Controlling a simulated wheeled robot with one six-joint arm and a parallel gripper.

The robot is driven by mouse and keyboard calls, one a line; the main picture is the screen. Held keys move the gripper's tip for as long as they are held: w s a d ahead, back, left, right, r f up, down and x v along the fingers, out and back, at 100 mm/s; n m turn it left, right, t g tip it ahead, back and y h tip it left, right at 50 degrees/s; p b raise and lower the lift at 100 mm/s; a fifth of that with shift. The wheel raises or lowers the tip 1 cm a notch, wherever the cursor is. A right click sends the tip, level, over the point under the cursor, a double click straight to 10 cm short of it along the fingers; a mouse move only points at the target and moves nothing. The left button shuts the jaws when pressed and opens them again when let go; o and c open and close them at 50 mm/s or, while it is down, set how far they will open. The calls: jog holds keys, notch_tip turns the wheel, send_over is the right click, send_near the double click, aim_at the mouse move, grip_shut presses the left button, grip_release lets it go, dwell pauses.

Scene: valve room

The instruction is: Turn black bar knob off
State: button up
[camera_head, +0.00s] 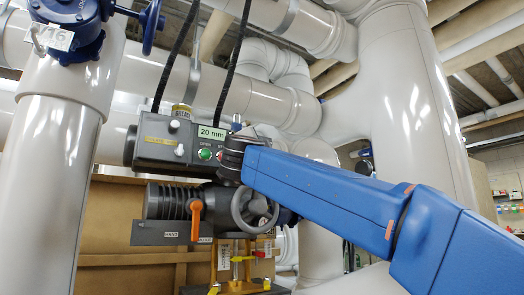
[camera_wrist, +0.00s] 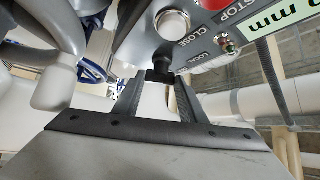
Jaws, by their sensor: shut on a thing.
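The black bar knob (camera_wrist: 161,65) is on the underside edge of the grey control panel (camera_wrist: 200,50) in the wrist view. My gripper (camera_wrist: 157,88) has its two dark fingers on either side of the knob, shut on it, and they hide part of it. In the head view the control box (camera_head: 165,145) carries a green button, and my gripper (camera_head: 232,160) is at its right end. The knob itself is hidden there behind my blue arm.
A grey handwheel (camera_head: 254,208) and an orange lever (camera_head: 196,221) sit below the control box. The handwheel (camera_wrist: 50,80) is close to the left of my gripper in the wrist view. Large white pipes (camera_head: 400,90) surround the area, and black cables hang above.

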jog(key=shift+m, duration=0.3)
jog(key=shift+a+r+m+g+h, duration=0.1)
jog(key=shift+r+m+g+h, duration=0.1)
jog(key=shift+m+g, duration=0.8)
jog(key=shift+a+r+m+g+h, duration=0.1)
jog(key=shift+r+m+g+h, duration=0.1)
jog(key=shift+m+g, duration=1)
jog(key=shift+m, duration=0.1)
jog(key=o, duration=1.1)
jog(key=shift+c, duration=0.2)
jog(key=shift+s+d, duration=0.1)
jog(key=shift+s, duration=0.1)
jog(key=v, duration=1.7)
